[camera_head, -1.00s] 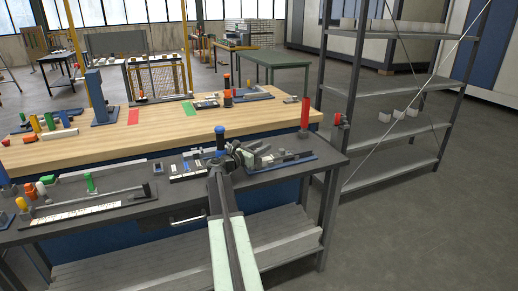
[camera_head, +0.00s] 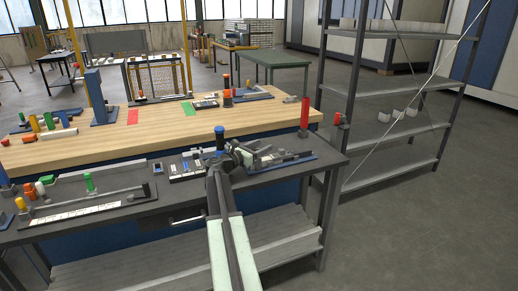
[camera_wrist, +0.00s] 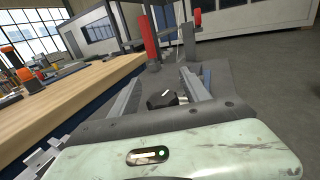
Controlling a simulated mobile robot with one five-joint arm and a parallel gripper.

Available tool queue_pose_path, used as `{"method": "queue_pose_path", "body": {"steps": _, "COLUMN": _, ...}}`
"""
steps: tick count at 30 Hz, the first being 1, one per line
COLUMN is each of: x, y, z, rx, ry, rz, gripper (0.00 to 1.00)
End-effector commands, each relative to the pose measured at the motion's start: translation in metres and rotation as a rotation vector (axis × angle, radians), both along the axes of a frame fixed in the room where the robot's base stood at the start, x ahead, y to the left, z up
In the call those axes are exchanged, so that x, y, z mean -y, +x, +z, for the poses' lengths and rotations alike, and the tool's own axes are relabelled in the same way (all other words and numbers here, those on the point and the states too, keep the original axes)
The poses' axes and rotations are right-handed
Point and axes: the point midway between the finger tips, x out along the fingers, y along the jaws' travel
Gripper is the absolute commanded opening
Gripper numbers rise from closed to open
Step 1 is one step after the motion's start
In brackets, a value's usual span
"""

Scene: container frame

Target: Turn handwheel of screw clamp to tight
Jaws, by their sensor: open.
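The screw clamp (camera_head: 290,157) is a grey device on a blue base near the right end of the dark front bench. In the wrist view, a dark knob with a white mark (camera_wrist: 163,98), which looks like its handwheel, sits between the fingers of my gripper (camera_wrist: 160,84). My gripper is open, one finger on each side of the knob, with visible gaps. Whether a finger touches it cannot be told. In the head view my gripper (camera_head: 236,158) is at the clamp's left end and hides the handwheel there.
A blue-topped post (camera_head: 220,138) stands close behind my gripper. A red cylinder (camera_head: 305,112) and a red-handled fitting (camera_head: 338,119) are at the right end of the benches. A long slide fixture (camera_head: 95,206) lies to the left. Open floor is at the right.

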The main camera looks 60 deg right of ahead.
Motion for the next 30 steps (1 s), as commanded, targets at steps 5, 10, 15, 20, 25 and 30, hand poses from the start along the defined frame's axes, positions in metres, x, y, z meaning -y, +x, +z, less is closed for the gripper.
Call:
{"method": "queue_pose_path", "body": {"steps": 5, "x": 0.0, "y": 0.001, "z": 0.027, "rx": 0.0, "ry": 0.0, "rz": 0.0, "gripper": 0.55}}
{"method": "queue_pose_path", "body": {"steps": 10, "x": -0.025, "y": -0.016, "z": 0.039, "rx": 0.0, "ry": 0.0, "rz": 0.002, "gripper": 0.55}}
{"method": "queue_pose_path", "body": {"steps": 15, "x": -0.066, "y": -0.043, "z": 0.043, "rx": 0.0, "ry": 0.0, "rz": 0.002, "gripper": 0.55}}
{"method": "queue_pose_path", "body": {"steps": 20, "x": -0.1, "y": -0.066, "z": 0.047, "rx": 0.0, "ry": 0.0, "rz": 0.002, "gripper": 0.55}}
{"method": "queue_pose_path", "body": {"steps": 25, "x": -0.125, "y": -0.081, "z": 0.049, "rx": 0.0, "ry": 0.0, "rz": 0.002, "gripper": 0.55}}
{"method": "queue_pose_path", "body": {"steps": 30, "x": -0.134, "y": -0.087, "z": 0.05, "rx": 0.0, "ry": 0.0, "rz": 0.001, "gripper": 0.55}}
